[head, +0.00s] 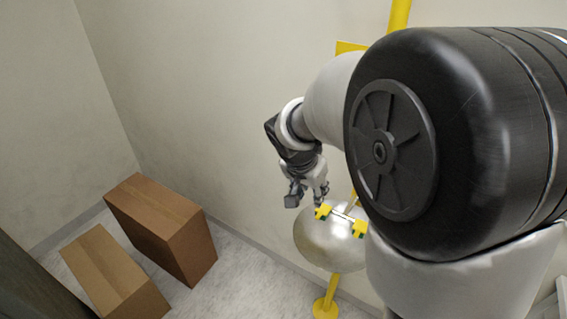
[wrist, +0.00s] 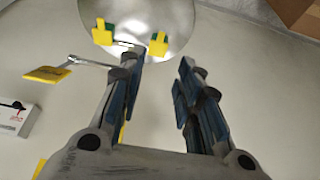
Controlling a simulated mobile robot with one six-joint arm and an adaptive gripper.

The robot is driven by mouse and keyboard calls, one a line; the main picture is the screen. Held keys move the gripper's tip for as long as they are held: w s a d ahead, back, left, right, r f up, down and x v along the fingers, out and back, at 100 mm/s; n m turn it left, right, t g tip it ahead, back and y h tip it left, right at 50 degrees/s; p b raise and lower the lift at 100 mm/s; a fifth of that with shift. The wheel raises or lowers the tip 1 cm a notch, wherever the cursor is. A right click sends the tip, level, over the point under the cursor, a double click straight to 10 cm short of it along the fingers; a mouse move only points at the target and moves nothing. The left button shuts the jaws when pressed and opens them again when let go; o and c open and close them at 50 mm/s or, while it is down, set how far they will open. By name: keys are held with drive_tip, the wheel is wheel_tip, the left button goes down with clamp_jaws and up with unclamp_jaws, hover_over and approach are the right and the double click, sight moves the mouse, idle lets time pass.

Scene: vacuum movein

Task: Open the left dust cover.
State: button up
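Two yellow-and-green dust covers sit over a round steel bowl (head: 322,246). The left one in the head view (head: 323,211) is the nearer to my gripper (head: 306,197); the other cover (head: 359,229) is to its right. In the wrist view, the bowl (wrist: 180,14) is at the top, with one cover (wrist: 102,33) at left and one (wrist: 158,44) at right. The right one there appears to be the head view's left cover. My gripper (wrist: 160,75) is open, its fingers apart with nothing between them. Both covers look closed.
A yellow pole (head: 328,295) carries the bowl by the wall. A yellow paddle (wrist: 47,73) on a metal arm is left of my fingers in the wrist view. Two cardboard boxes (head: 163,225) (head: 112,278) stand on the floor at left. A white box (wrist: 17,117) shows at far left.

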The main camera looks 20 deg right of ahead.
sight(318, 216)
drive_tip(key=b+x, duration=0.2)
drive_tip(key=x, duration=1.4)
drive_tip(key=shift+a, duration=0.15)
drive_tip(key=shift+c, duration=0.6)
clamp_jaws()
